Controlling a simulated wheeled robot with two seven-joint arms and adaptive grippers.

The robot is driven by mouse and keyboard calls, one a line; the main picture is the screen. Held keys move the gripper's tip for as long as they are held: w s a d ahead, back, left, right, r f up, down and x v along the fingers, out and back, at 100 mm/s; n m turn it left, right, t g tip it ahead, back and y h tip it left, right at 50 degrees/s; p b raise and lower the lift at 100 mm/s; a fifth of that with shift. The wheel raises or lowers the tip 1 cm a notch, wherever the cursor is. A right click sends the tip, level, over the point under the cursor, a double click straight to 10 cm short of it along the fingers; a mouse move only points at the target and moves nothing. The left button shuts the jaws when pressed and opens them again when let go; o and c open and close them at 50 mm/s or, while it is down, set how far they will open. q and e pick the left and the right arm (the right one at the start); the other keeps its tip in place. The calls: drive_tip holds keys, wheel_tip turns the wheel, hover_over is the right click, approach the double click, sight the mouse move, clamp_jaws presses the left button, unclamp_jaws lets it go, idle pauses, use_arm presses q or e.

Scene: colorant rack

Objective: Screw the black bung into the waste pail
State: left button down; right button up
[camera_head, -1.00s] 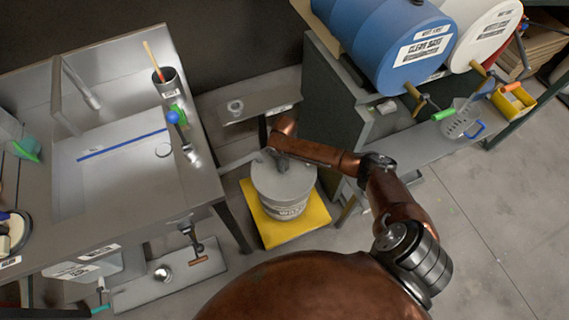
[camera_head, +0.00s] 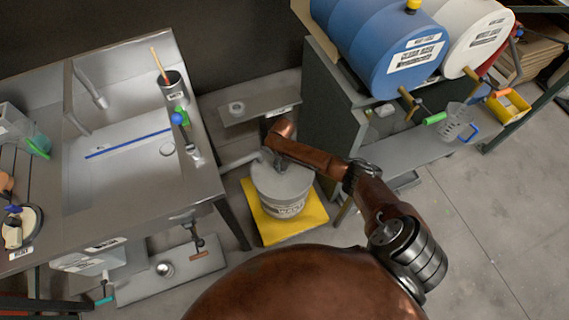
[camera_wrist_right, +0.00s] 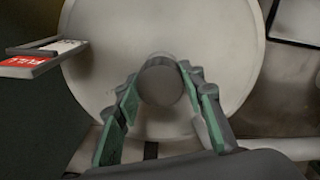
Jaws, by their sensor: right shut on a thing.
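The waste pail (camera_head: 282,187) is a pale grey round pail with a label, and it stands upright on a yellow mat. My right gripper (camera_head: 268,160) is at the top of the pail, mostly hidden by its own arm in the head view. In the right wrist view my right gripper (camera_wrist_right: 161,78) is shut on the black bung (camera_wrist_right: 163,84), a dark round knob between the green-padded fingers. The bung is over the pale round lid of the pail (camera_wrist_right: 95,70). I cannot tell how deep it sits. My left gripper is not in view.
The yellow mat (camera_head: 315,215) lies on the floor between the steel sink bench (camera_head: 215,190) and the dark cabinet (camera_head: 335,95). A small shelf (camera_head: 270,103) is behind the pail. A blue drum (camera_head: 385,50) and a white drum (camera_head: 465,35) lie at the upper right.

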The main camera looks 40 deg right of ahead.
drive_tip(key=m+p, duration=0.1)
drive_tip(key=m, duration=0.1)
drive_tip(key=m+p, duration=0.2)
drive_tip(key=m, duration=0.1)
drive_tip(key=shift+a+r, duration=0.15)
drive_tip(key=shift+r, duration=0.05)
drive_tip(key=m+p, duration=0.1)
drive_tip(key=m, duration=0.1)
drive_tip(key=shift+m, duration=0.3)
drive_tip(key=shift+f+m, duration=0.2)
drive_tip(key=shift+m, duration=0.2)
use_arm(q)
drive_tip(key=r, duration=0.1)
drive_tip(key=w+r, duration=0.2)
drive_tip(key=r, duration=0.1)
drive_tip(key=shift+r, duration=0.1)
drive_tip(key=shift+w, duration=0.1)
use_arm(e)
drive_tip(key=o, duration=1.1)
